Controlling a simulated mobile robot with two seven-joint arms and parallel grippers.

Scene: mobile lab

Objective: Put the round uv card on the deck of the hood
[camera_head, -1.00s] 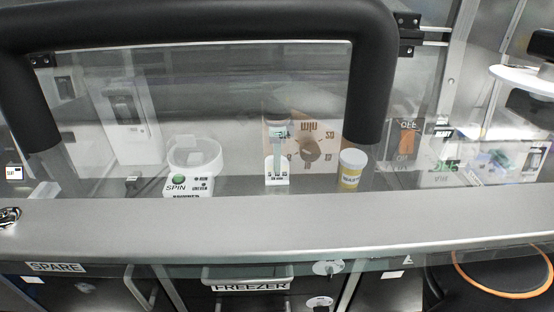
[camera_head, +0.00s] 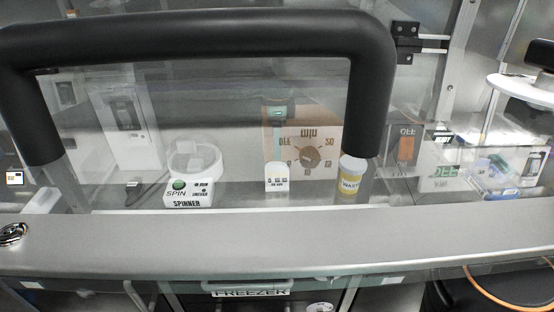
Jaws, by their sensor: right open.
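The hood's deck (camera_head: 240,200) shows through the clear front pane, behind a grey front ledge (camera_head: 270,240). A thick black handle (camera_head: 210,38) crosses the pane. I cannot pick out the round uv card for certain. The fingertips of my right gripper do not stand out clearly, and I see nothing held. My left gripper does not show.
On the deck stand a white spinner (camera_head: 188,196), a small white stand (camera_head: 277,178), a brown timer panel (camera_head: 312,150) and a yellow-labelled waste jar (camera_head: 351,178). A freezer drawer (camera_head: 250,291) lies below the ledge.

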